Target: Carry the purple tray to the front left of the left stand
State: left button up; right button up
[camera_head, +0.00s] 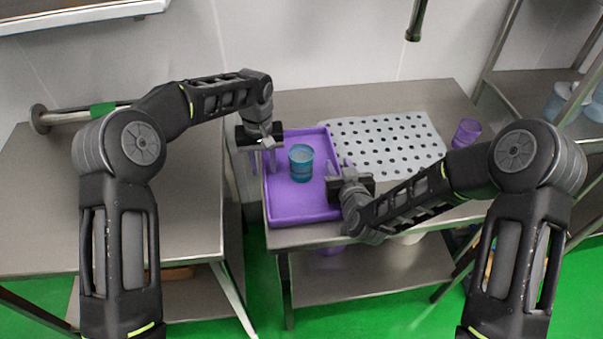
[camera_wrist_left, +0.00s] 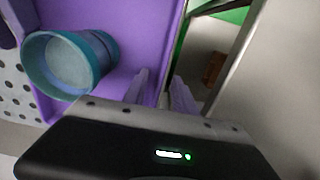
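The purple tray (camera_head: 293,212) lies flat on the right table, near its left edge, with a teal cup (camera_head: 301,163) standing in it. My left gripper (camera_head: 263,160) is at the tray's left wall. In the left wrist view its two fingers (camera_wrist_left: 160,92) stand apart, one on each side of the tray's wall, and the tray (camera_wrist_left: 125,65) and cup (camera_wrist_left: 70,63) show beside them. My right gripper (camera_head: 340,178) is at the tray's right wall; its finger gap is too small to make out. The left stand (camera_head: 170,210) is the steel table at left, with a bare top.
A grey perforated board (camera_head: 390,145) lies right of the tray, with a purple cup (camera_head: 466,133) beyond it. A narrow gap separates the two tables. A steel pipe (camera_head: 80,115) runs along the left stand's back. A shelf (camera_head: 540,90) stands at right.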

pick_arm(q)
jog(key=shift+c, duration=0.2)
pick_arm(e)
jog(key=shift+c, duration=0.2)
pick_arm(q)
grip_shut()
pick_arm(e)
grip_shut()
pick_arm(q)
jog(key=shift+r, duration=0.1)
dwell(0.6)
